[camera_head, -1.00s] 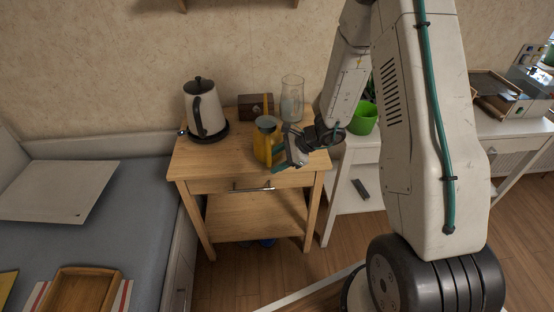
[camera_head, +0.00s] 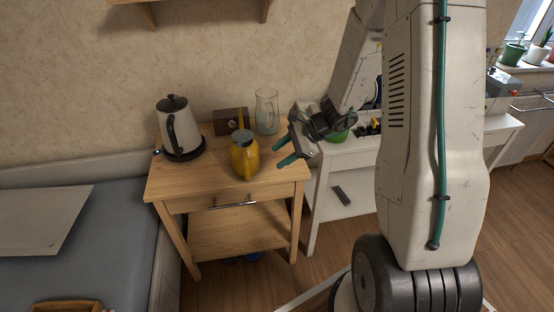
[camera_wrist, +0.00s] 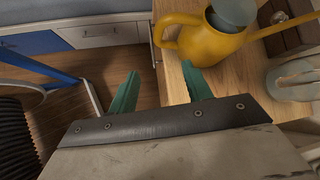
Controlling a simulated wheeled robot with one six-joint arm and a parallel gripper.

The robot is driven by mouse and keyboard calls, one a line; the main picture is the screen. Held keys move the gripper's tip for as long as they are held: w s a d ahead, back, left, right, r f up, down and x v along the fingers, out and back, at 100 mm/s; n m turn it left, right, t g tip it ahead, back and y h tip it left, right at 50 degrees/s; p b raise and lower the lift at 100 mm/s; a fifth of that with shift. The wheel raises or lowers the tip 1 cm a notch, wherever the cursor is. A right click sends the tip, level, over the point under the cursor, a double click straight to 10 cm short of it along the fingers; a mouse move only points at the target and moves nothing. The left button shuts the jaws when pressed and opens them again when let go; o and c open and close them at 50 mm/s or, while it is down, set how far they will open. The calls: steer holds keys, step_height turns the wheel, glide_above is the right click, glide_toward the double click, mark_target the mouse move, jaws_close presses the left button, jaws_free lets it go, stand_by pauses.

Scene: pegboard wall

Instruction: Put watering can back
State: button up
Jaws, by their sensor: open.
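The yellow watering can (camera_head: 245,158) with a grey top stands upright on the small wooden table (camera_head: 205,182), near its front right. Its handle faces the front edge and its spout points to the back. In the wrist view the watering can (camera_wrist: 208,40) is beyond the fingertips, at the top. My gripper (camera_head: 280,152) is open and empty, to the right of the can and apart from it. In the wrist view its green fingers (camera_wrist: 160,85) are spread with nothing between them.
A kettle (camera_head: 180,130) on a dark base, a brown box (camera_head: 230,121) and a glass jug (camera_head: 266,112) stand on the same table. A green pot (camera_head: 337,136) is on the white desk at right. A wall shelf (camera_head: 190,4) hangs above. A bed (camera_head: 95,250) is at left.

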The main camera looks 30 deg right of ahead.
steer(key=s+a+r+n+g+h, duration=0.1)
steer(key=s+a+r+n+g, duration=0.1)
steer(key=s+a+r+n, duration=0.5)
steer(key=s+a+r+n+g, duration=0.2)
steer(key=s+a+r+n, duration=0.15)
steer(key=r, duration=0.55)
steer(key=s+d+r+n+h, duration=0.1)
steer(key=s+r+n+h, duration=0.2)
steer(key=s, duration=0.5)
steer(key=s+d+r+n+h, duration=0.2)
steer(key=s+r+n+h, duration=0.2)
steer(key=s, duration=0.5)
steer(key=shift+s+n+t, duration=0.3)
steer(key=shift+n, duration=0.95)
